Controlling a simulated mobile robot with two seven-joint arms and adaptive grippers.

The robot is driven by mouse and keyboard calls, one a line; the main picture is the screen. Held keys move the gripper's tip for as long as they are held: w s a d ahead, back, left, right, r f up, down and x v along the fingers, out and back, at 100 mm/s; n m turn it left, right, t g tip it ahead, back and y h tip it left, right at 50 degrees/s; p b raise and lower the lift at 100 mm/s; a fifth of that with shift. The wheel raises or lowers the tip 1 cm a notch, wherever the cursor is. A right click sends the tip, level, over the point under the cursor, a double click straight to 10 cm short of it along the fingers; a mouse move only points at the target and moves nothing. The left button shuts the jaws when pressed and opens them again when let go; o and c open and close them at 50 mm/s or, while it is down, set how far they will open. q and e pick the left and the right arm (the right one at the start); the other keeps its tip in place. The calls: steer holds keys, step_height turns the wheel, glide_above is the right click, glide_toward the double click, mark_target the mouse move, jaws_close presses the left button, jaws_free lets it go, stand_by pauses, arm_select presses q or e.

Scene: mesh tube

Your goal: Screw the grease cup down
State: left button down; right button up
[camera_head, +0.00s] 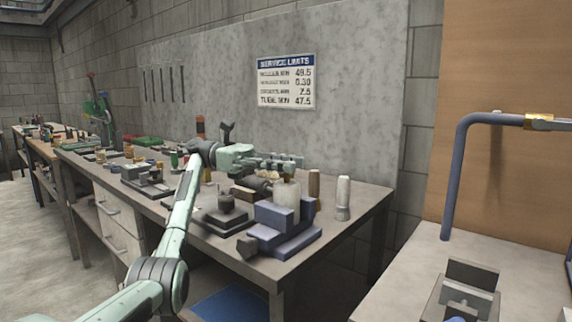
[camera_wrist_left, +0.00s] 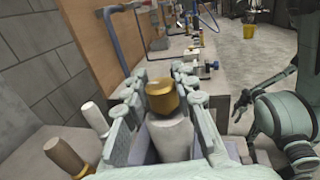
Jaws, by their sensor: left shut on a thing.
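In the left wrist view the brass grease cup (camera_wrist_left: 162,95) is a rounded gold cap on top of a pale upright cylinder (camera_wrist_left: 171,138). My left gripper (camera_wrist_left: 160,82) is shut on the cup, with a finger on either side of it. In the head view my left gripper (camera_head: 290,161) reaches in over the same pale cylinder (camera_head: 287,198), which stands by a blue-grey stepped block (camera_head: 275,226). The cup is hard to make out there, and its thread is hidden. My right arm shows at the right of the wrist view; its gripper (camera_wrist_left: 242,103) is small and unclear.
A brown-handled tool (camera_head: 314,186) and a pale-handled one (camera_head: 343,197) stand right of the block, near the bench edge. A dark block fixture (camera_head: 225,211) sits to its left. A second bench with a blue bent pipe (camera_head: 457,170) is at the right, beyond a gap.

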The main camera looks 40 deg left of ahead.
arm_select(q)
steer(key=shift+m+g, duration=0.3)
steer(key=shift+g, duration=0.2)
steer(key=c, duration=1.2)
jaws_free()
step_height(320, 180, up, 10)
